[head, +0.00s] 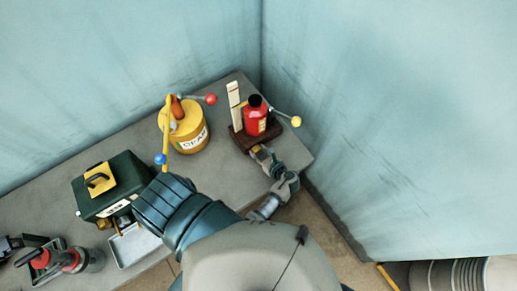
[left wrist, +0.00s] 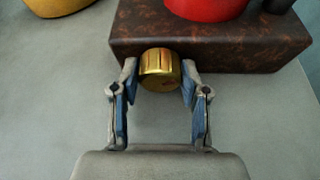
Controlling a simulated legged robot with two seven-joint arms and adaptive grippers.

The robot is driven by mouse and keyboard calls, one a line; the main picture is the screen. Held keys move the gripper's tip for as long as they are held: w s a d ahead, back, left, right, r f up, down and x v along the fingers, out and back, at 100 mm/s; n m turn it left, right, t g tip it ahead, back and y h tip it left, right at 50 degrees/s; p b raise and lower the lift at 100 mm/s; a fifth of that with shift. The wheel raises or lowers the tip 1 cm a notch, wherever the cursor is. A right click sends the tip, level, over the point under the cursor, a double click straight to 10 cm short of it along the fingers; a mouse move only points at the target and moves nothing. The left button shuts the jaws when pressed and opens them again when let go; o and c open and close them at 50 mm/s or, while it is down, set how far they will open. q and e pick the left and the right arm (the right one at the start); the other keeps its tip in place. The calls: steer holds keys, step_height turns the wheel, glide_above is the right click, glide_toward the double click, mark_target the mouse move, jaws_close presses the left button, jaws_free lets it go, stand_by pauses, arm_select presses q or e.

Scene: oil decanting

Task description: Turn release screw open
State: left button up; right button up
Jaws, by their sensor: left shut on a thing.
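The release screw (left wrist: 160,68) is a brass knob with a slot, on the front face of a dark brown base block (left wrist: 215,45). My left gripper (left wrist: 160,72) has one finger on each side of the knob and is shut on it. In the head view my left gripper (head: 262,153) reaches the front of the base (head: 240,139), where the screw is mostly hidden by the fingers. A red bottle (head: 255,121) with a black cap stands on the base, with a white gauge strip (head: 234,106) beside it. My right gripper is not in view.
A yellow drum (head: 190,135) with levers stands left of the base. A dark green box (head: 109,181), a shallow metal tray (head: 138,245) and red-and-grey tools (head: 72,262) are further left. A yellow-knobbed lever (head: 296,121) sticks out right of the bottle. Walls stand close behind the table (head: 237,182).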

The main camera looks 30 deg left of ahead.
arm_select(q)
steer(key=m+p, duration=0.1)
steer(key=m+g+p, duration=0.1)
steer(key=p, duration=0.1)
steer(key=shift+w+d+r, duration=0.15)
steer(key=shift+d, duration=0.05)
steer(key=shift+f+m+y+p, duration=0.25)
steer(key=shift+m+y+p, duration=0.05)
steer(key=shift+m+p, duration=0.1)
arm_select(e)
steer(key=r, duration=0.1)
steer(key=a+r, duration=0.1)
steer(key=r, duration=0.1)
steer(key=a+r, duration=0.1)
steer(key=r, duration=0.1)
arm_select(q)
steer(key=shift+d, duration=0.1)
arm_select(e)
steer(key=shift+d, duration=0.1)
